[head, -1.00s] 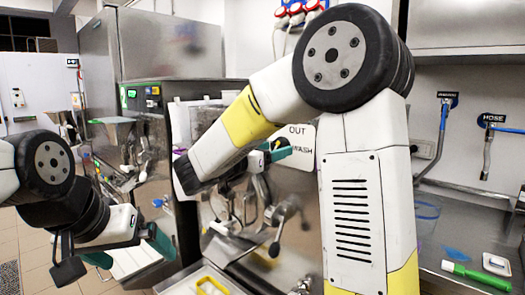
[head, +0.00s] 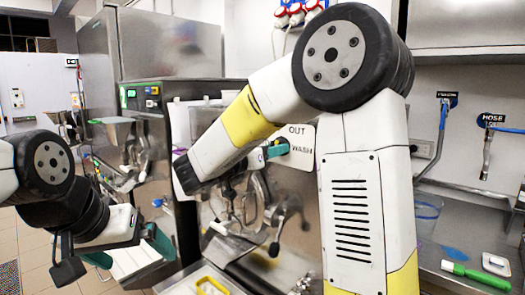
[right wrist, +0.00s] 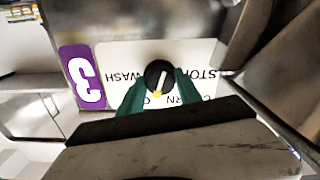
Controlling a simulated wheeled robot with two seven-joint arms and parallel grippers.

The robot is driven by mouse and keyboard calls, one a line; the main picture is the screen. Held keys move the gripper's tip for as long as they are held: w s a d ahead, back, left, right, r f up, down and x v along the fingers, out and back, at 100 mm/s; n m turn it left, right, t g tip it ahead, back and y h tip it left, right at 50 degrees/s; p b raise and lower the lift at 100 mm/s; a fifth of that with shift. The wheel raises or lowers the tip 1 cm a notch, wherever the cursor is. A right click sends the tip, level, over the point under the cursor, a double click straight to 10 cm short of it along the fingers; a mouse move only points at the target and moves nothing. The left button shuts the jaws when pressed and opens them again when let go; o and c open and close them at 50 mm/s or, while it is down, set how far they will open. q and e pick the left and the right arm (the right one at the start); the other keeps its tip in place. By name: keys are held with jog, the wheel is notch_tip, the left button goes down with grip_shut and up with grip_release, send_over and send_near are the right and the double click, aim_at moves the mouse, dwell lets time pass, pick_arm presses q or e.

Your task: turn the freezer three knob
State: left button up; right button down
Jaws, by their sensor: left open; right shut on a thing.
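The freezer three knob (right wrist: 163,76) is a round black dial with a white pointer line and a yellow dot at its lower edge. It sits on a white label plate in the right wrist view, where the plate's words appear upside down. My right gripper (right wrist: 158,92) has its green fingers on both sides of the knob, shut on it. My left gripper (head: 113,256) is open and empty at the lower left.
A purple label with a 3 (right wrist: 82,77) is beside the plate. Below the plate in the head view are the freezer's metal levers (head: 270,215). Another freezer (head: 140,110) stands to the left. A green-handled tool (head: 478,276) lies on the right counter.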

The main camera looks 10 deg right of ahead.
jog(key=n, duration=2.1)
jog(key=shift+s+r, duration=0.1)
jog(key=shift+n, duration=0.5)
jog(key=c, duration=0.8)
grip_release()
jog(key=shift+c, duration=0.2)
jog(key=v, duration=0.7)
jog(key=shift+s+a, duration=0.25)
jog(key=shift+a, duration=0.1)
